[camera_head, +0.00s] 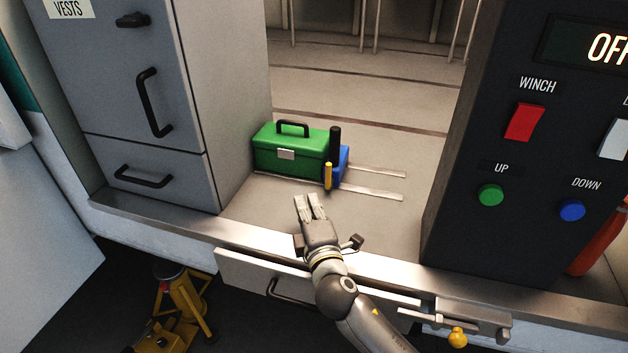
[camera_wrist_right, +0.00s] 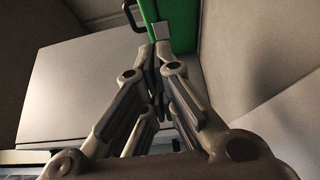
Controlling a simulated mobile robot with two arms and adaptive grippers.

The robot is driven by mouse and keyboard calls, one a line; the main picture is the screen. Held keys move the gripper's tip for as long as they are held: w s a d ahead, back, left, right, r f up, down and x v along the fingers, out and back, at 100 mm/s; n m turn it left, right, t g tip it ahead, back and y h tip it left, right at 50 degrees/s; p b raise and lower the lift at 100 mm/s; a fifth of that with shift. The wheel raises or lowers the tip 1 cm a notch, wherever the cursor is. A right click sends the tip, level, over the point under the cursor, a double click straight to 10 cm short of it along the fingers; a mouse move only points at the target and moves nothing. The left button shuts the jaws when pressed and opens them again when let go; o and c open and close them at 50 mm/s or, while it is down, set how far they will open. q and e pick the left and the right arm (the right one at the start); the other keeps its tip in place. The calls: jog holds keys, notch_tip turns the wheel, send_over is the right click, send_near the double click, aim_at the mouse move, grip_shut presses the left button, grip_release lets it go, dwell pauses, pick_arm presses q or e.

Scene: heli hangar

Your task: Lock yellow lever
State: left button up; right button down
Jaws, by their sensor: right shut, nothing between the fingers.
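A small upright yellow lever (camera_head: 328,176) stands at the front of a blue block (camera_head: 344,165) with a black post (camera_head: 335,142). These are at the right end of a green toolbox (camera_head: 285,150) on the hangar-side floor. My right gripper (camera_head: 309,205) is shut and empty, just in front of the lever and toolbox, apart from both in the head view. In the right wrist view its fingers (camera_wrist_right: 155,50) point toward the green toolbox (camera_wrist_right: 178,22); the yellow lever does not show there. My left gripper is not in view.
A grey cabinet (camera_head: 150,100) stands left of the toolbox. A dark control panel (camera_head: 525,150) with winch switches stands right. A drawer (camera_head: 262,275) and a latch with a yellow knob (camera_head: 457,337) lie below the floor edge. Bare floor surrounds the rails (camera_head: 375,190).

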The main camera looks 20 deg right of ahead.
aim_at(329, 174)
jog(key=shift+w, duration=0.35)
jog(key=w, duration=0.2)
jog(key=w+p, duration=0.1)
jog(key=w, duration=0.1)
jog(key=shift+w+d+r, duration=0.1)
jog(key=shift+w+d, duration=0.1)
jog(key=shift+w, duration=0.05)
jog(key=w, duration=0.5)
jog(key=shift+d+p, duration=0.15)
jog(key=shift+p, duration=0.15)
jog(key=d+p, duration=0.1)
jog(key=s+d, duration=0.1)
jog(key=d, duration=0.1)
jog(key=shift+s+p, duration=0.15)
jog(key=shift+p, duration=0.2)
jog(key=shift+s+d, duration=0.2)
jog(key=shift+d, duration=0.2)
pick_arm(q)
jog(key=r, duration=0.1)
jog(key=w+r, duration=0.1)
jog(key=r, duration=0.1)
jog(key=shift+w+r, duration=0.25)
pick_arm(e)
jog(key=shift+w+a+f, duration=0.1)
jog(key=shift+f, duration=0.1)
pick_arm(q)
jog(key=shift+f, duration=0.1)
